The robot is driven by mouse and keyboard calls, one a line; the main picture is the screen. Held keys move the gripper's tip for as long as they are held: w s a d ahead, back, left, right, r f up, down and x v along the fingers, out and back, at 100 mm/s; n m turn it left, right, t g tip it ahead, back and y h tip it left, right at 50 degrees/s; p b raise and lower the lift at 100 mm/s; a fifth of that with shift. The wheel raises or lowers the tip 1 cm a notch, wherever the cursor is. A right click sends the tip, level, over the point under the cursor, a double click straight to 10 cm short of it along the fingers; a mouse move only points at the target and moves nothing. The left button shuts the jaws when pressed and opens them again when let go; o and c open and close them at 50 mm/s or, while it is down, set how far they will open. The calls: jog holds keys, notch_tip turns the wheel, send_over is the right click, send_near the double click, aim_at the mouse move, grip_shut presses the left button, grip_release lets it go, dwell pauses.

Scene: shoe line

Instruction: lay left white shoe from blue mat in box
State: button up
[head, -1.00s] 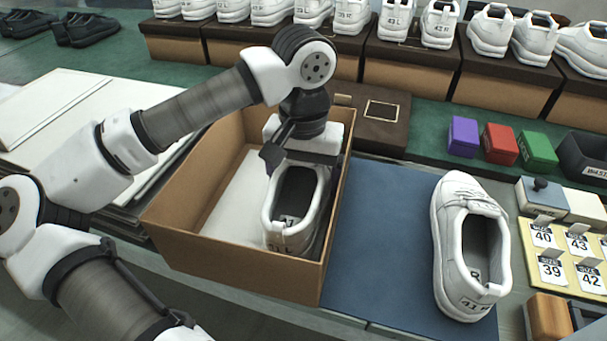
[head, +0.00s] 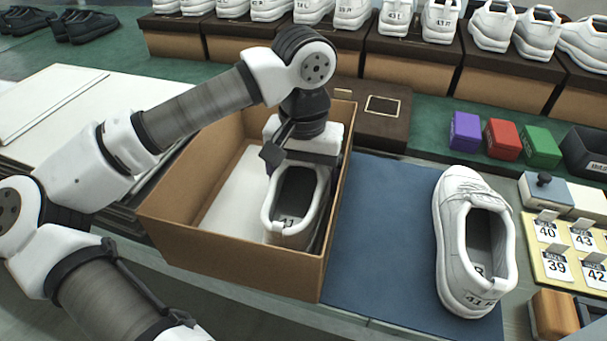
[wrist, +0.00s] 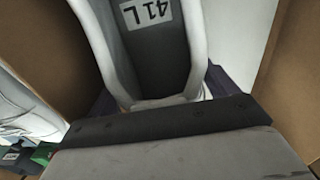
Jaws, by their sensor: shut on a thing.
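The left white shoe (head: 295,232) is inside the open brown box (head: 245,264), against its right side. Its heel faces the front of the box. In the wrist view the shoe (wrist: 150,45) shows a "41 L" label in its opening. My gripper (head: 300,158) is down in the box, shut on the left shoe at its far end; the fingertips are mostly hidden. The blue mat (head: 375,235) lies right of the box. The right white shoe (head: 468,240), marked 41 R, stands on the mat's right side.
White paper (head: 236,195) lines the left part of the box. The dark box lid (head: 375,110) lies behind. Purple (head: 465,131), red (head: 502,140) and green (head: 541,147) blocks and a size-card tray (head: 570,255) are at right.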

jog(key=o, duration=1.1)
jog(key=shift+c, duration=0.2)
